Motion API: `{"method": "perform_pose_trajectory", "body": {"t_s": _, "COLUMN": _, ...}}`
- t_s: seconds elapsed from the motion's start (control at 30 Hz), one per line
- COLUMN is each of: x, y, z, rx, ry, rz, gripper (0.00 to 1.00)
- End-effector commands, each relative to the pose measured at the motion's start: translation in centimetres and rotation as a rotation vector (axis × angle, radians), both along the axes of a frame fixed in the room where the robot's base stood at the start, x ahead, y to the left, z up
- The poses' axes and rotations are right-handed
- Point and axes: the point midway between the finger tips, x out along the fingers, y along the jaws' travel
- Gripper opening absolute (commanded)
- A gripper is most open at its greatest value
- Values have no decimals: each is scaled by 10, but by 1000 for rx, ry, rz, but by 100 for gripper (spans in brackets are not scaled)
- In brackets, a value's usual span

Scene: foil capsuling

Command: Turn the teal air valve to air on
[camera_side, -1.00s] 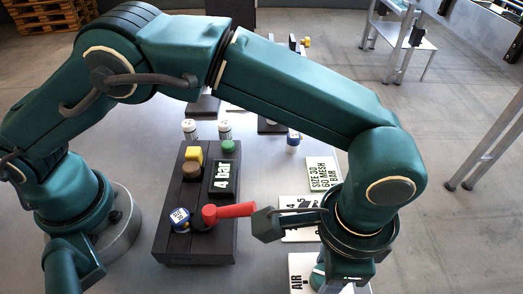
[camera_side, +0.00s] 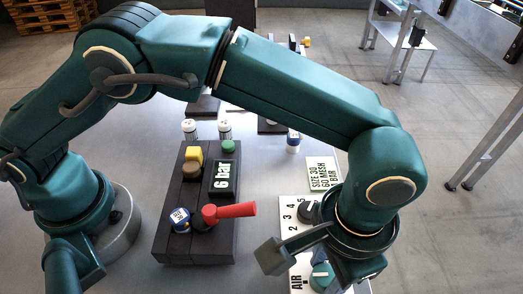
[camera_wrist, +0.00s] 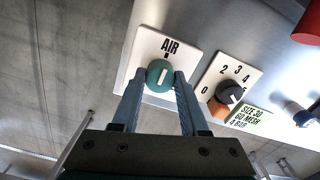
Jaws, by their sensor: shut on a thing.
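The teal air valve (camera_wrist: 160,75) is a round knob with a white pointer line on a white plate (camera_wrist: 148,101) marked AIR. In the wrist view the line points up the picture, near the AIR lettering. My gripper (camera_wrist: 160,80) has one finger on each side of the knob and is shut on it. In the side view the teal valve (camera_side: 321,276) shows at the bottom edge beside the AIR plate (camera_side: 296,277), and my wrist hides part of the area.
A dark dial (camera_wrist: 230,92) on a numbered white plate (camera_wrist: 240,62) sits right beside the valve. A sign (camera_side: 323,173) reads SIZE 30, 60 MESH. A dark panel (camera_side: 171,226) carries a red handle (camera_side: 232,210) and a display (camera_side: 223,176) reading 6 bar.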

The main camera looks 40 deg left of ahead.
Motion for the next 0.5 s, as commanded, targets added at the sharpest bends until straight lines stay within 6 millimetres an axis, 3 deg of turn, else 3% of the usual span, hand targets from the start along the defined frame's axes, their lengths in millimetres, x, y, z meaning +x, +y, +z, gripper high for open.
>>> {"method": "perform_pose_trajectory", "body": {"t_s": 0.17, "x": 0, "y": 0, "z": 1, "rx": 1, "ry": 2, "rz": 3, "gripper": 0}}
{"method": "perform_pose_trajectory", "body": {"t_s": 0.2, "x": 0, "y": 0, "z": 1, "rx": 1, "ry": 2, "rz": 3, "gripper": 51}}
{"method": "perform_pose_trajectory", "body": {"t_s": 0.27, "x": 0, "y": 0, "z": 1, "rx": 1, "ry": 2, "rz": 2, "gripper": 74}}
{"method": "perform_pose_trajectory", "body": {"t_s": 0.5, "x": 0, "y": 0, "z": 0, "rx": 0, "ry": 1, "rz": 1, "gripper": 74}}
